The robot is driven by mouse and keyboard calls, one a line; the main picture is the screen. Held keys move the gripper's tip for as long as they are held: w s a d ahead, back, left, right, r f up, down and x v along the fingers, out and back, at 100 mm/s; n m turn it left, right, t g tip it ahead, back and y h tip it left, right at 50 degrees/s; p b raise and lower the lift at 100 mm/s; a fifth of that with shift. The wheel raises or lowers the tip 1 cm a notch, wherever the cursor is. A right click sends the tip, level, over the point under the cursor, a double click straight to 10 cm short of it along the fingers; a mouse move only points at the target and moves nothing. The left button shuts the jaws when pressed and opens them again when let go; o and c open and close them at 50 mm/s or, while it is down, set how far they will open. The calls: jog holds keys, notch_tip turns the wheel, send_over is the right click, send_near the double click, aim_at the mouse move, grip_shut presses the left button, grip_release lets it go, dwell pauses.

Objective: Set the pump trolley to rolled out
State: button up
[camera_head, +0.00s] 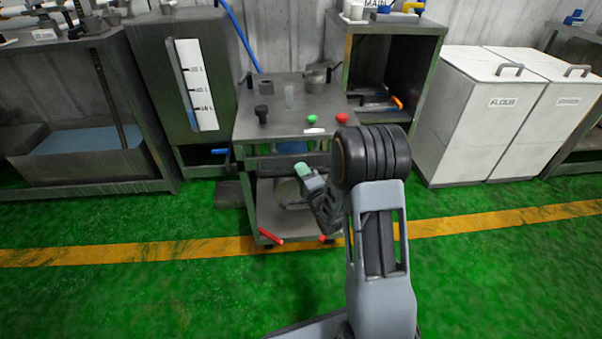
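A metal trolley (290,88), which looks like the pump trolley, stands at the centre between a grey tank and an open cabinet. Its top carries a green knob, a red knob and dark fittings. A dark bar (268,163) runs along its front, above an open lower shelf (262,207). Red pieces (270,236) show low at its front, at the yellow floor line. My gripper (298,188) is in front of the trolley, just below the bar. I cannot tell whether it touches the trolley. Its fingers are small and partly hidden, and my arm covers the trolley's right front.
The grey tank (168,75) with a white level scale is at the left of the trolley. The open cabinet (420,45) is at its right. White bins (464,135) stand further right. The green floor (130,295) in front is clear, crossed by the yellow line (120,256).

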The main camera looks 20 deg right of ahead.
jog(key=o, duration=0.4)
jog(key=shift+p+v, duration=3)
jog(key=shift+v, duration=3.95)
